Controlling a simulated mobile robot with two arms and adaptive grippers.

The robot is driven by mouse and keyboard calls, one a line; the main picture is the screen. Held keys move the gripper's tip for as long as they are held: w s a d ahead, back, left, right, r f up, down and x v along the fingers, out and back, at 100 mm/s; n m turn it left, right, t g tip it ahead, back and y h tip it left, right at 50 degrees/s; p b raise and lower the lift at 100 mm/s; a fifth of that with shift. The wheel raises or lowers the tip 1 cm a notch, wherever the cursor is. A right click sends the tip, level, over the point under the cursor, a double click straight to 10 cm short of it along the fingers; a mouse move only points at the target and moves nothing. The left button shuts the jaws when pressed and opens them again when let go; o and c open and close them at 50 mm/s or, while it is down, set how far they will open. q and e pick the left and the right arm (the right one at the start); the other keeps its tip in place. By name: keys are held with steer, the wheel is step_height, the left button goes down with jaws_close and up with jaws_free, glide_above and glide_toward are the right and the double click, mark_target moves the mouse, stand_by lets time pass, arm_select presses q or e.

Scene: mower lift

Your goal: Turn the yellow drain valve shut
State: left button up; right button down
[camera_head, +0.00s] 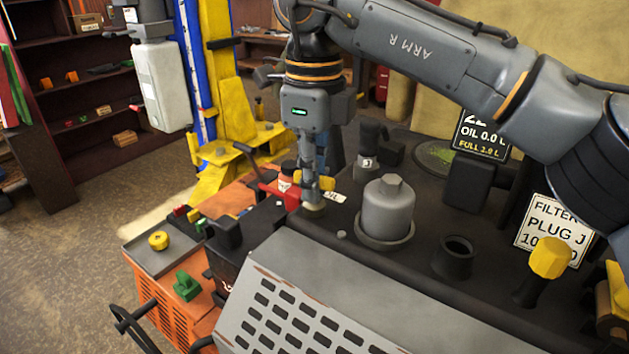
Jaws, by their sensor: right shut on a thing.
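My right gripper (312,198) points straight down at the back of the mower's dark engine deck. Its fingers are closed around a small yellow part, the drain valve (328,184), which shows at the fingers' right side. Most of the valve is hidden by the fingers, so its turn angle cannot be read. A white tag (335,197) lies just right of it. My left gripper is out of view.
A grey filter (387,209), an open black neck (455,256) and a yellow-capped filler (549,259) stand right of the gripper. A red-handled part (279,193) is close on its left. A tray (150,263) holds a yellow cap (158,240). A sign reads OIL 0.0 L (482,136).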

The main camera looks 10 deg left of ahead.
steer(key=shift+r+m, duration=0.1)
steer(key=shift+m, duration=1)
steer(key=c, duration=1.4)
jaws_free()
step_height(320, 180, up, 12)
steer(key=shift+f, duration=0.1)
